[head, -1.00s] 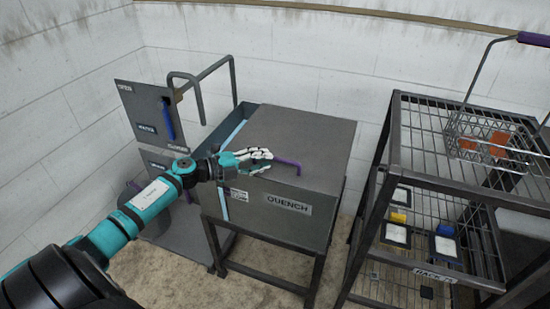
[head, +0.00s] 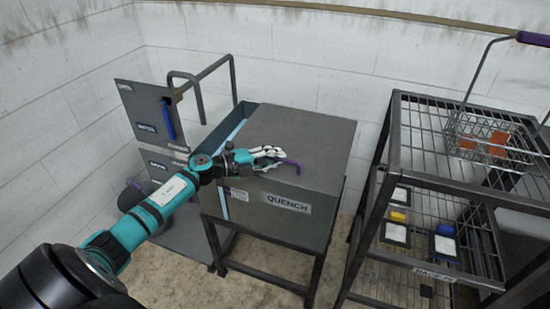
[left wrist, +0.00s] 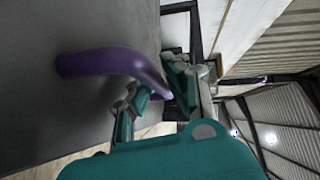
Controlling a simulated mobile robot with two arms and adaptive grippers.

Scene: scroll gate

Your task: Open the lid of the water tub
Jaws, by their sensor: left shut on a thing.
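The water tub is a dark grey metal box with a "QUENCH" label (head: 288,203) on its front, standing on a leg frame. Its flat grey lid (head: 315,135) covers most of the top. A narrow pale blue strip (head: 236,132) shows along the left side. In the left wrist view the purple handle (left wrist: 110,63) runs from the grey surface to between the fingers (left wrist: 155,92). My right gripper is not in view.
A wire rack (head: 395,150) with a basket (head: 490,140) stands close on the right. An upright grey panel (head: 145,110) with a blue handle and a bent pipe frame (head: 205,78) stand at the left. White walls close off the back.

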